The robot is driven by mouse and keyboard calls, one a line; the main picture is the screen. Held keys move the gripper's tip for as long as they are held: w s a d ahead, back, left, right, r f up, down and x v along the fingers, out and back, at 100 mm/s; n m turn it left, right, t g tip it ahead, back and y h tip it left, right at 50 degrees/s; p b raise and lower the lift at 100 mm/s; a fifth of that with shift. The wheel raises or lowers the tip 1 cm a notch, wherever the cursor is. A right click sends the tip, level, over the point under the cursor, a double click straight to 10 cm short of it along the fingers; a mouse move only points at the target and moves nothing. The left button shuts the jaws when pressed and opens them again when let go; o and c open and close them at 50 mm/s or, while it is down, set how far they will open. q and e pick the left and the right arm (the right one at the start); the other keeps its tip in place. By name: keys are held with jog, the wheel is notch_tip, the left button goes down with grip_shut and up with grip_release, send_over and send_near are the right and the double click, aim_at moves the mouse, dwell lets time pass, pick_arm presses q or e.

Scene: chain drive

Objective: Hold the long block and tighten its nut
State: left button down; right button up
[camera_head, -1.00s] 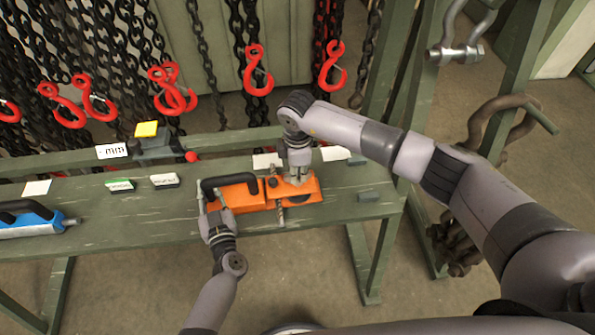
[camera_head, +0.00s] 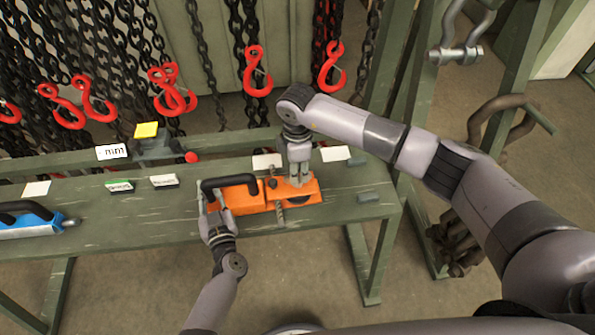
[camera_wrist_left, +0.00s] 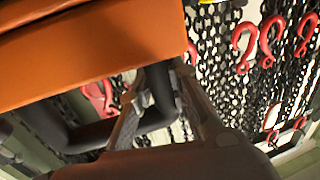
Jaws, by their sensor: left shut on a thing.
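The long orange block (camera_head: 246,198) lies on the green bench, with a black handle (camera_head: 229,181) along its left part. It fills the upper left of the left wrist view (camera_wrist_left: 90,50). My left gripper (camera_head: 208,201) is at the block's left end, shut on the black handle (camera_wrist_left: 161,88). My right gripper (camera_head: 299,177) points down onto the block's right part from above. Its fingertips are too small to tell open from shut, and the nut cannot be made out beneath them. A chain or threaded piece (camera_head: 279,206) crosses the block just left of the right gripper.
The green bench (camera_head: 130,222) has bare room left of the block. A blue tool (camera_head: 30,222) with a black handle lies at far left. Small labelled blocks (camera_head: 120,186) and a box with a yellow top (camera_head: 146,130) stand behind. Red hooks (camera_head: 258,75) hang on chains at the back.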

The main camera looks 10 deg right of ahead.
pick_arm(q)
jog(key=shift+f, duration=0.15)
pick_arm(e)
notch_tip(320, 180, up, 10)
dwell(0.3)
pick_arm(q)
jog(key=c, duration=1.4)
grip_release()
jog(key=shift+c, duration=0.2)
jog(key=shift+s, duration=0.1)
